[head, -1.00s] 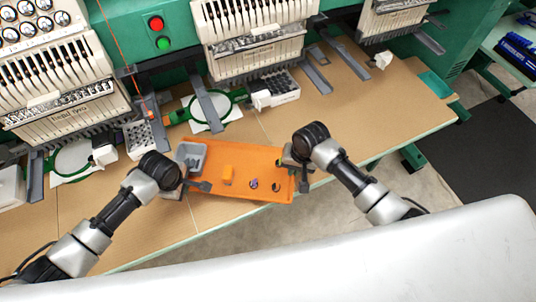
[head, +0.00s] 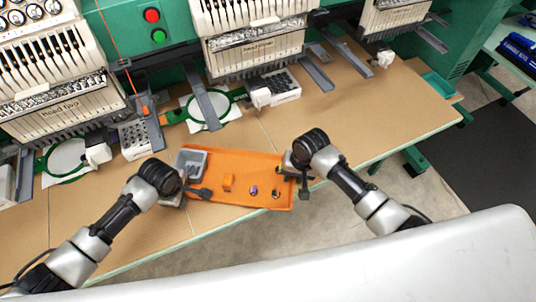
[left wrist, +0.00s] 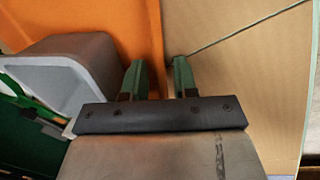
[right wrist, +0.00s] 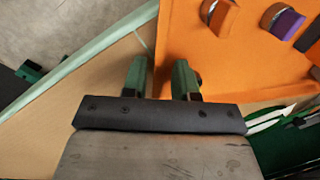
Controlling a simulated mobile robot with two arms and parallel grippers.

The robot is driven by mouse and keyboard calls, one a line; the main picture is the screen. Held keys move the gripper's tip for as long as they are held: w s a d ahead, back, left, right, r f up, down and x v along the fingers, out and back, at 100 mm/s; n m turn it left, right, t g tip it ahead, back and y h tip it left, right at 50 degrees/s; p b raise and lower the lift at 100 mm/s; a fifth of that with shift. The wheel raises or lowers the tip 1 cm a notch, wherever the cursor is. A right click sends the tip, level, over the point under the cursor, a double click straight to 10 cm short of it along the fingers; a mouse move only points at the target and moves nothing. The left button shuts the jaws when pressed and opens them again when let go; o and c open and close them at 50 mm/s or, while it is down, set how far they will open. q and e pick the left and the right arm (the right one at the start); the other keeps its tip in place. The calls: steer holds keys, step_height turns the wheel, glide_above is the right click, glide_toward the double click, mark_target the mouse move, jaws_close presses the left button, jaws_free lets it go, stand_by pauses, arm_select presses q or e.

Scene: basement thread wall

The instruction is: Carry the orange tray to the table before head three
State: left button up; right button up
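The orange tray (head: 222,191) is at the front edge of the table (head: 330,140), its front right corner reaching past that edge. My left gripper (head: 187,190) is at the tray's left end. In the left wrist view its fingers (left wrist: 160,78) straddle the tray's edge. My right gripper (head: 298,175) is at the right end; its fingers (right wrist: 160,78) straddle that edge. Both appear shut on the tray.
Embroidery heads line the back: one left (head: 60,105), one middle (head: 255,45), one right (head: 395,15). Green hoops (head: 208,110) (head: 68,157) and small grey boxes (head: 282,87) (head: 137,138) stand behind the tray. The table to the right is mostly clear.

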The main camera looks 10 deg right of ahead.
steer(key=shift+r, duration=0.1)
arm_select(q)
step_height(320, 180, up, 12)
steer(key=s, duration=0.2)
steer(key=shift+a, duration=0.35)
arm_select(e)
step_height(320, 180, up, 12)
steer(key=d, duration=0.2)
steer(key=shift+s+f, duration=0.2)
steer(key=shift+s, duration=0.15)
arm_select(q)
steer(key=shift+f, duration=0.1)
